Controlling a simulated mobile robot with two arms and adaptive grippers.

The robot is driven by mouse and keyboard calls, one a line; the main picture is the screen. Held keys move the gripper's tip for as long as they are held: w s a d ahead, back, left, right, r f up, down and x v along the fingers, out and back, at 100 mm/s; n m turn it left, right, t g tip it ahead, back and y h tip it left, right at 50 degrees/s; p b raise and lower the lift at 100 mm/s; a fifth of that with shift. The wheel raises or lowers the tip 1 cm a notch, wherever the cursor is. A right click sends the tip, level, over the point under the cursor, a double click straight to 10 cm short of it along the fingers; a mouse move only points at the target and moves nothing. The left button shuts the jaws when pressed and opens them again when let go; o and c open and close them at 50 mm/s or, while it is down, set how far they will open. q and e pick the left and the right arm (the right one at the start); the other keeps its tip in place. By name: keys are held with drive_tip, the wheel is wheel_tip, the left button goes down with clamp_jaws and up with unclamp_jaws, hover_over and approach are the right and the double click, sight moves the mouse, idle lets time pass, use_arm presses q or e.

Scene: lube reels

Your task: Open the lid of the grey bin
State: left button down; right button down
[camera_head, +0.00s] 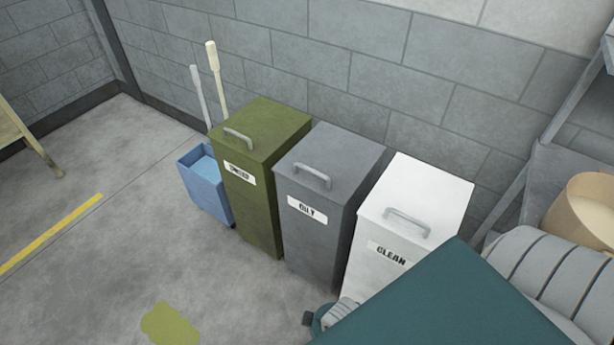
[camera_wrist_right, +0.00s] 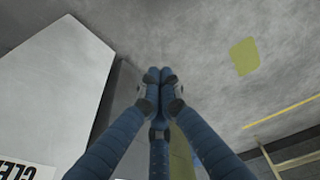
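The grey bin (camera_head: 325,215) stands on the floor in the head view, between a green bin and a white bin. It has a flat lid (camera_head: 332,156) with a grey bar handle (camera_head: 312,175) near its front edge and a label reading "OILY". The lid is down. My right gripper (camera_wrist_right: 160,75) shows in the right wrist view with its blue fingers drawn together at the tips, with nothing seen between them. It points over the floor beside the white bin (camera_wrist_right: 55,80) and is apart from the grey bin's handle as far as I can tell. My left gripper is not in view.
The green bin (camera_head: 262,140) stands left of the grey bin, and the white "CLEAN" bin (camera_head: 415,205) right of it. A blue bucket (camera_head: 205,185) with long handles stands at far left. A block wall is close behind. The floor in front is open, with a yellow-green patch (camera_head: 170,325).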

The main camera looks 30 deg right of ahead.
drive_tip(key=w+a+r+n+p, duration=0.1)
drive_tip(key=w+r+n, duration=0.15)
drive_tip(key=r, duration=0.55)
drive_tip(key=w+a+r+n, duration=0.1)
drive_tip(key=w+r, duration=0.3)
drive_tip(key=r, duration=0.4)
drive_tip(key=n+g+h, duration=0.1)
drive_tip(key=n+h, duration=0.3)
drive_tip(key=n, duration=1.3)
approach(310, 183)
drive_tip(key=shift+m+y, duration=0.25)
drive_tip(key=shift+y, duration=0.05)
drive_tip(key=x, duration=0.2)
drive_tip(key=p+x, duration=0.1)
drive_tip(key=x, duration=0.2)
drive_tip(key=shift+w+d+f, duration=0.15)
drive_tip(key=shift+d+f, duration=0.05)
drive_tip(key=shift+d, duration=0.1)
drive_tip(key=shift+r, duration=0.1)
